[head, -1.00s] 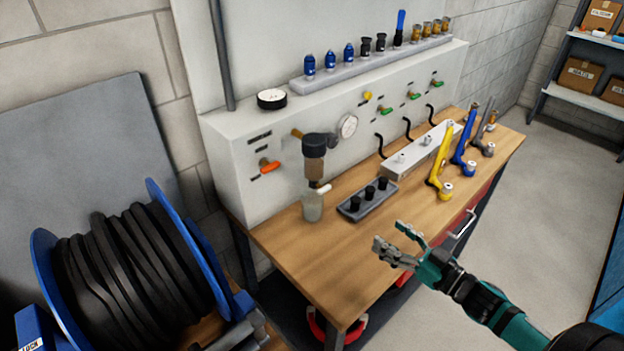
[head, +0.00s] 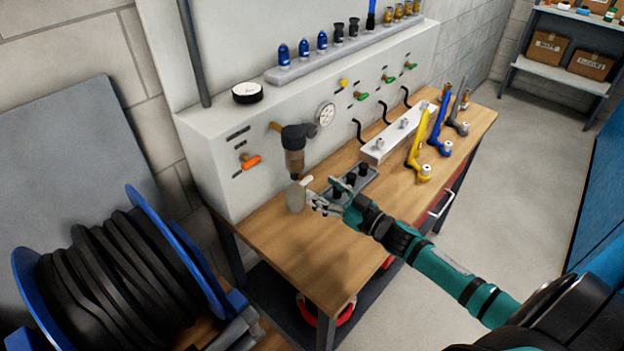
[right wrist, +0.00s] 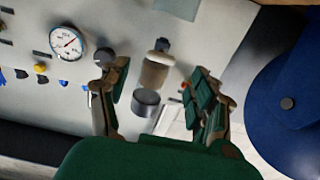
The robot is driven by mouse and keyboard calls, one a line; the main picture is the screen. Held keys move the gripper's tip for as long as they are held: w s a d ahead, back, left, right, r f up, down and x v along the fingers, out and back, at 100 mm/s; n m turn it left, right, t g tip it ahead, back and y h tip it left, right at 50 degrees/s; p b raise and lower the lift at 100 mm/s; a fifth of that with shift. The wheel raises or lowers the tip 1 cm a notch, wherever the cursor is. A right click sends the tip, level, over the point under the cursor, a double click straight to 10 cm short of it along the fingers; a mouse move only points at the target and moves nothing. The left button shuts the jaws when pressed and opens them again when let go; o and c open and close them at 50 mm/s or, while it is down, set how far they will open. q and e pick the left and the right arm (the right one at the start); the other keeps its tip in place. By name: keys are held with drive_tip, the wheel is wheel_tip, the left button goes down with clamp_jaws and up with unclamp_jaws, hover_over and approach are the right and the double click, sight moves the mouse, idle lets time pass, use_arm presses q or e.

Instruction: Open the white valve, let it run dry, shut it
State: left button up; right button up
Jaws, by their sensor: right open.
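The white valve (head: 306,181) is a small pale lever under the brown filter bowl (head: 295,162), which hangs from the grey panel. A translucent cup (head: 295,198) stands on the wooden bench below it. My right gripper (head: 324,193) is open just right of the cup and valve, its fingers pointing toward them, with no clear contact. In the right wrist view the bowl (right wrist: 156,70) and the cup's dark rim (right wrist: 147,102) show between the open fingers (right wrist: 155,92). I cannot make out the valve clearly there. My left gripper is not in view.
A dark tray with black fittings (head: 363,170) lies partly behind my right gripper. An orange lever (head: 251,163) and a gauge (head: 326,114) are on the panel. Yellow (head: 418,160) and blue tools stand farther right. A hose reel (head: 125,275) is at left. The front bench top is clear.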

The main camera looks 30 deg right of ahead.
sight(309, 181)
drive_tip(key=shift+p+x, duration=0.3)
drive_tip(key=shift+x, duration=2.05)
drive_tip(key=c, duration=1.2)
